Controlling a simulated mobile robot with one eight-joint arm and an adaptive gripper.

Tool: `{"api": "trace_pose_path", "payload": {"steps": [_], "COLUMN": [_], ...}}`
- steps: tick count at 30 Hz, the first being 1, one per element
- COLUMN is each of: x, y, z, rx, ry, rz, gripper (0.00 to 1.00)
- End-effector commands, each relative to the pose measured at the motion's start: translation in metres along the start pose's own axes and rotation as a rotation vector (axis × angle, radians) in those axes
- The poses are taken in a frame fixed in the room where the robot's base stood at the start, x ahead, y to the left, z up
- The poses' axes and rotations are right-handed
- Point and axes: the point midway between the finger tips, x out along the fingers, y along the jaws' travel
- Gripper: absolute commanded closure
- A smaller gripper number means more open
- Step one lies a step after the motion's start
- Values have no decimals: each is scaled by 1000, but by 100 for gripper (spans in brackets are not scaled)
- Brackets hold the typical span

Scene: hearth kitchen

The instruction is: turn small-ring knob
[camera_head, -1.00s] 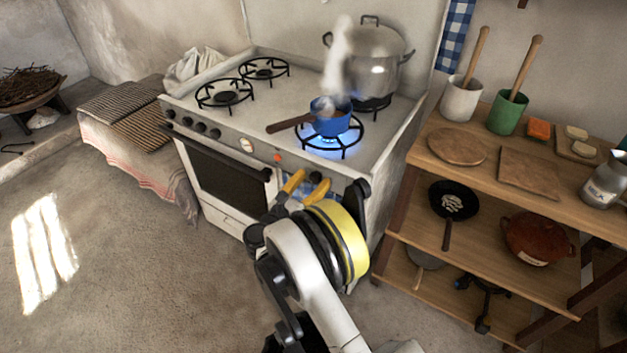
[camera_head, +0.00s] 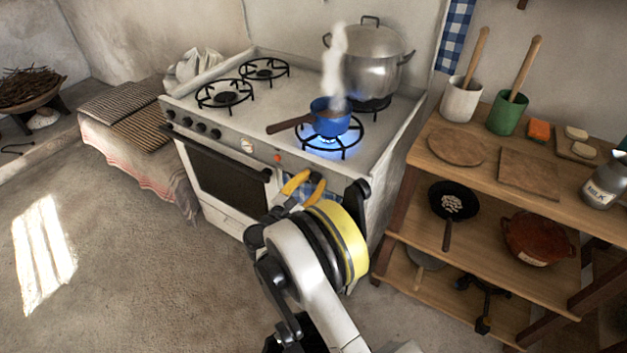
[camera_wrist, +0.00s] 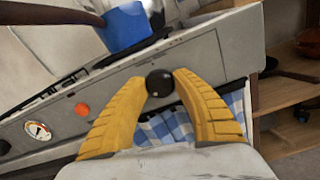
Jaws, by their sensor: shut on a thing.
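A round black knob (camera_wrist: 159,83) is on the right end of the stove's sloping front panel, taken to be the small-ring knob. In the wrist view, the two yellow fingers of my gripper (camera_wrist: 160,79) are closed around it, one on each side. In the head view my gripper (camera_head: 314,178) reaches the panel, and its fingers and wrist partly hide the knob. A blue flame burns under the blue saucepan (camera_head: 330,118) on the front right ring. The saucepan also shows in the wrist view (camera_wrist: 126,26).
A large steel pot (camera_head: 370,60) stands on the back right ring. A dial (camera_wrist: 38,130) and an orange-red light (camera_wrist: 82,110) are left of the knob. A blue checked cloth (camera_wrist: 165,128) hangs below it. A wooden shelf (camera_head: 415,165) stands close right of the stove.

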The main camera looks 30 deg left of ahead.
Motion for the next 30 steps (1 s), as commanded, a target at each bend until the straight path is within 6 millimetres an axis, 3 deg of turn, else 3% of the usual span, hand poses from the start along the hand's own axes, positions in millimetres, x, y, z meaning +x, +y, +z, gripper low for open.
{"api": "trace_pose_path", "payload": {"steps": [30], "x": [1], "y": [-1], "z": [0], "rx": [964], "ry": [-1], "rz": [1], "gripper": [97]}}
